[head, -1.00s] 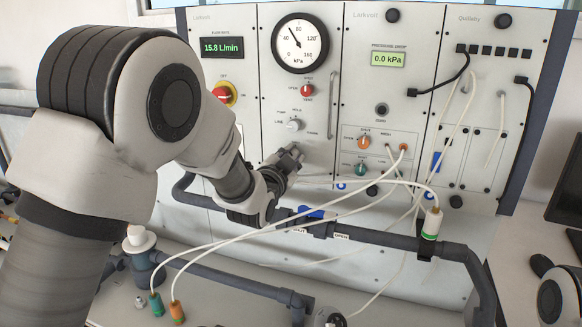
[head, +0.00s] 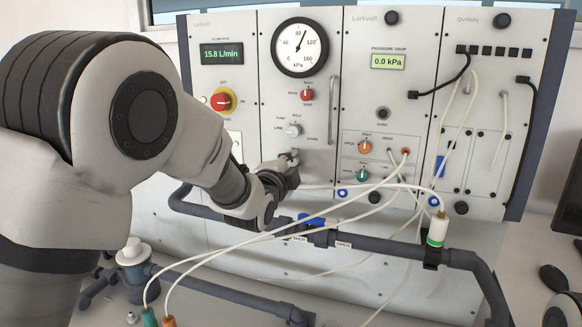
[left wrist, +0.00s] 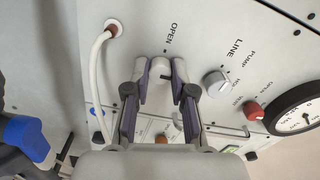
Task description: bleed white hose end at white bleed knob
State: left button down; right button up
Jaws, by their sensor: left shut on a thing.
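My left gripper (head: 291,162) is at the panel below the grey LINE/PUMP selector (head: 293,130). In the left wrist view its fingers (left wrist: 167,72) are shut on a pale knob (left wrist: 161,94), under the OPEN label. The fingers hide much of this knob. A white hose (left wrist: 97,70) plugs into a reddish-brown port (left wrist: 113,28) beside the gripper. In the head view white hoses (head: 330,213) run in front of the panel, from the right part down to green (head: 149,317) and orange (head: 168,321) ends at the lower left. My right gripper is not in view.
The round dial (head: 300,47) reads roughly 100 kPa. The flow display (head: 221,53) shows 15.8 L/min and the pressure drop display (head: 388,61) 0.0 kPa. A dark pipe (head: 375,244) with a blue valve handle (head: 312,220) crosses below the gripper.

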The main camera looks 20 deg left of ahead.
pick_arm(q)
jog(key=shift+r, duration=0.1)
jog(key=c, duration=1)
grip_release()
jog(key=shift+w, duration=0.1)
jog(key=s, duration=1.2)
jog(key=shift+a, duration=0.2)
